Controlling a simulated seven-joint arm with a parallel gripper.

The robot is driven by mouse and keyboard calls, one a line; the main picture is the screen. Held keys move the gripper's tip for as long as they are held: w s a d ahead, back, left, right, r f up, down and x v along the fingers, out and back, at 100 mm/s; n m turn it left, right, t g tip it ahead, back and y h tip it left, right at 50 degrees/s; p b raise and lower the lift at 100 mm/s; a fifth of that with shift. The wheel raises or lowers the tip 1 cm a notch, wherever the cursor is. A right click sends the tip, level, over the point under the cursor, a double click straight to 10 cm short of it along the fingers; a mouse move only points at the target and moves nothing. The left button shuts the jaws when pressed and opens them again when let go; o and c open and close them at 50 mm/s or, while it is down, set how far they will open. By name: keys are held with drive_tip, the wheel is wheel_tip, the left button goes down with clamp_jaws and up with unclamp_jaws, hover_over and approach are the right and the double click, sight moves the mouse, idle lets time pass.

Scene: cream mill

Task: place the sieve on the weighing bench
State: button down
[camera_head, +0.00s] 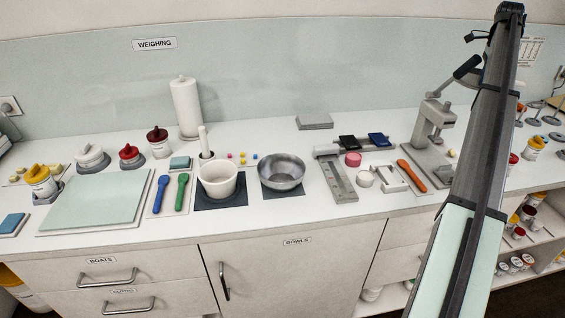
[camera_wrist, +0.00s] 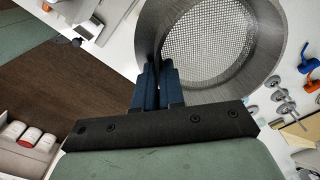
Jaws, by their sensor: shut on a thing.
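The sieve (camera_wrist: 222,38) is a round metal ring with a pale mesh, seen large in the wrist view. My gripper (camera_wrist: 157,78) is shut on its rim, with dark blue fingers on the wall of the ring. The sieve's top edge runs out of the picture. The weighing bench (camera_head: 262,228) is the long white counter under the WEIGHING sign (camera_head: 154,44) in the head view. My arm crosses the right of that view; the gripper and sieve do not show there.
The bench holds a pale green mat (camera_head: 95,203), a white mortar (camera_head: 218,180), a metal bowl (camera_head: 282,172), a paper roll (camera_head: 187,108) and a grey press (camera_head: 431,140). Bare strips lie along the front edge and behind the bowl. Shelves with jars (camera_head: 527,215) are at right.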

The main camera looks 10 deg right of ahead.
sight(462, 83)
drive_tip(key=w+a+n, duration=0.1)
drive_tip(key=w+a+r, duration=0.1)
drive_tip(key=a, duration=0.1)
drive_tip(key=w+a+r+n, duration=0.1)
drive_tip(key=a, duration=0.1)
drive_tip(key=shift+w+r+n, duration=0.1)
drive_tip(key=shift+w+n, duration=0.2)
drive_tip(key=shift+w, duration=0.05)
drive_tip(key=w+a+f+n, duration=0.1)
drive_tip(key=w+a+f, duration=0.1)
drive_tip(key=a, duration=0.6)
drive_tip(key=w+a+f, duration=0.2)
drive_tip(key=a+f, duration=0.1)
drive_tip(key=a, duration=0.5)
drive_tip(key=w+a+f+n, duration=0.1)
drive_tip(key=w+a+f, duration=0.1)
drive_tip(key=a, duration=0.6)
drive_tip(key=s+a+f+n, duration=0.1)
drive_tip(key=a+f, duration=0.2)
drive_tip(key=a, duration=0.8)
drive_tip(key=s+a+f+n, duration=0.1)
drive_tip(key=a+f, duration=0.3)
drive_tip(key=a, duration=0.8)
drive_tip(key=s+a+f+n, duration=0.1)
drive_tip(key=a+f, duration=0.2)
drive_tip(key=a, duration=0.8)
drive_tip(key=shift+t, duration=0.3)
drive_tip(key=shift+f, duration=5.1)
